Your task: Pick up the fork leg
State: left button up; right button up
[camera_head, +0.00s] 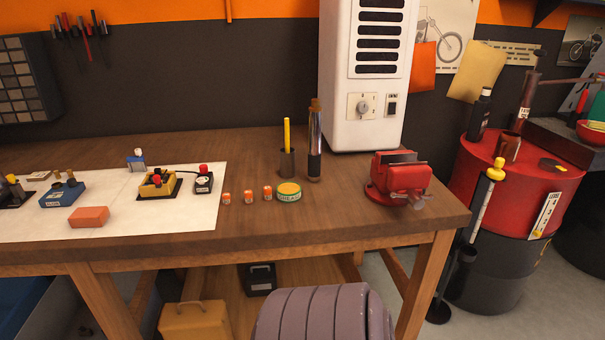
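What looks like the fork leg (315,138) stands upright on the wooden workbench (340,215). It is a slim tube with a shiny silver upper part, a dark lower part and a brownish top. It stands between a dark holder with a yellow stick (287,150) on its left and the red vise (399,180) on its right. Nothing covers it from this side. Neither of my grippers is in view.
A white heater cabinet (350,100) stands close behind the fork leg. A green-rimmed tin (289,191) and small orange cans (249,197) sit in front-left. Parts lie on a white sheet (120,222). A red drum (480,185) stands right. A purple ribbed object (325,318) is at front.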

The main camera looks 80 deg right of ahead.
aim_at(315, 118)
jog(key=z, duration=2.2)
